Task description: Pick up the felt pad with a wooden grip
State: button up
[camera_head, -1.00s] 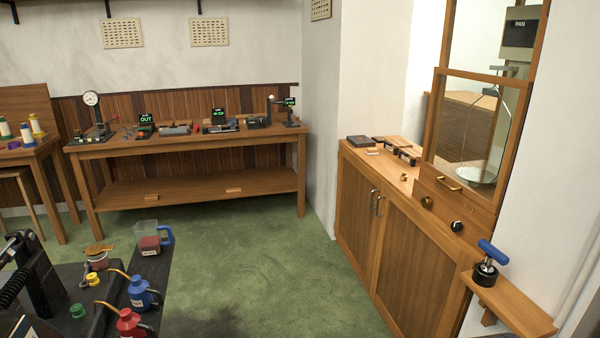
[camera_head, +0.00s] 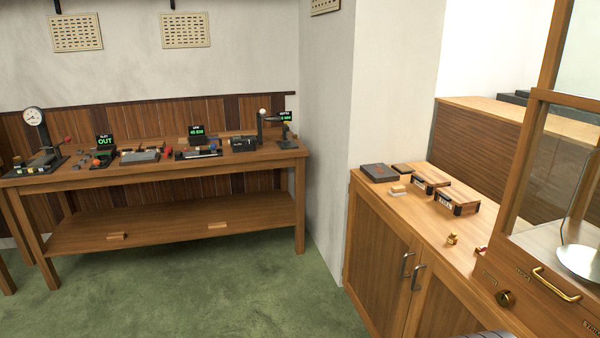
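A small light-wood piece on a pale base (camera_head: 398,190) lies on the cabinet top, near its left edge. It looks like the felt pad with a wooden grip, but it is too small to be certain. It lies just in front of a dark grey flat block. My gripper does not show; only a grey rounded edge, perhaps part of my arm, peeks in at the bottom right.
The wooden cabinet (camera_head: 384,242) carries the dark grey block (camera_head: 380,172), wood-and-black blocks (camera_head: 458,197) and a small brass piece (camera_head: 452,239). A glass-fronted balance case (camera_head: 548,203) stands at right. A workbench (camera_head: 160,177) stands at left. Green floor between is clear.

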aim_at(399, 190)
jog(key=i, duration=1.85)
jog(key=i+l+u, duration=0.1)
jog(key=i+u, duration=0.15)
jog(key=i, duration=0.25)
jog(key=i+l+u, duration=0.15)
jog(key=i+u, duration=0.15)
jog(key=i, duration=0.25)
jog(key=i+l+u, duration=0.25)
jog(key=i, duration=0.2)
